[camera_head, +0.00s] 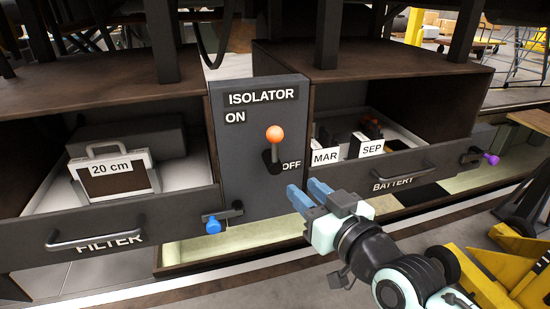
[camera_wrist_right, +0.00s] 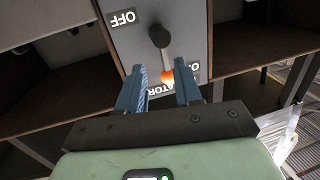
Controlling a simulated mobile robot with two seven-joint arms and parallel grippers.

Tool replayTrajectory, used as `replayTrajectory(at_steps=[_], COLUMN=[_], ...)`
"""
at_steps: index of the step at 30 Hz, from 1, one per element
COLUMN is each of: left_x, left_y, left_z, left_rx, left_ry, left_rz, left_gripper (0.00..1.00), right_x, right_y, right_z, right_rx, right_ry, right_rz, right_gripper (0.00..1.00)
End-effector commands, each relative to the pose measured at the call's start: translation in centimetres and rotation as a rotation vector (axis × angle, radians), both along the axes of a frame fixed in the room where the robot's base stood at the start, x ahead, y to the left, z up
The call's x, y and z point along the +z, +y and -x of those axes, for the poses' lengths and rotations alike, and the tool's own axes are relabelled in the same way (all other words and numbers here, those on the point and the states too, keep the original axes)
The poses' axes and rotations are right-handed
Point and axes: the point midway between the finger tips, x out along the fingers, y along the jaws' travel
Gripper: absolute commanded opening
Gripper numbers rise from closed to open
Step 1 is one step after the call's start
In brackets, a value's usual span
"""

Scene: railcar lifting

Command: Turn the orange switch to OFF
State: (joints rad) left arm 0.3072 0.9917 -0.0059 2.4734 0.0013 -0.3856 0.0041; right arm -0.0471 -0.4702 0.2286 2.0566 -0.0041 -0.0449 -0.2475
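The orange switch is a dark lever with an orange ball knob (camera_head: 275,133) on the grey ISOLATOR panel (camera_head: 240,185). Its lever points up from its pivot, with ON at upper left and OFF at lower right. My right gripper (camera_head: 303,188) is open and empty, in front of the panel, below and right of the knob in the head view. In the right wrist view, where the panel appears upside down, the knob (camera_wrist_right: 167,77) shows between the parted blue fingers (camera_wrist_right: 160,85), and no contact is visible. My left gripper is not in view.
A FILTER drawer (camera_head: 150,218) holding a 20 cm case (camera_head: 118,182) is open at left, with a blue-knobbed latch (camera_head: 212,225). A BATTERY drawer (camera_head: 440,163) is open at right, with a purple-knobbed latch (camera_head: 491,158). A yellow machine (camera_head: 520,262) stands at lower right.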

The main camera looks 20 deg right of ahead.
Motion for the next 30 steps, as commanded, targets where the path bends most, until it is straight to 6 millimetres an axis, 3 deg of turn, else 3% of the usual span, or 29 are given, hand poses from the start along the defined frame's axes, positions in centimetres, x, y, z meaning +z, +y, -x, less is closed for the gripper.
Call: replayTrajectory(at_steps=[1, 3, 7, 21, 30], left_x=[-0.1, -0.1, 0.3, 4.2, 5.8], left_y=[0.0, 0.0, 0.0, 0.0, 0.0], left_z=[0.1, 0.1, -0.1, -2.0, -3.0], left_rx=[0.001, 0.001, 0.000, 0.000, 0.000], left_ry=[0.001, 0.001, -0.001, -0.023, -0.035], left_rz=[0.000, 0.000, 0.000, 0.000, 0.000], left_gripper=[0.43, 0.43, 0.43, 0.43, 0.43], right_x=[1.5, 2.5, 3.0, 3.3, 3.0], right_y=[-0.1, -0.1, 0.2, 2.2, 2.9], right_z=[0.9, 1.5, 0.8, -8.3, -11.1], right_rx=[0.000, 0.000, 0.001, 0.000, -0.001], right_ry=[-0.033, -0.057, -0.064, -0.064, -0.065], right_rz=[0.005, 0.009, 0.013, 0.009, 0.010], right_gripper=[0.34, 0.34, 0.34, 0.34, 0.34])
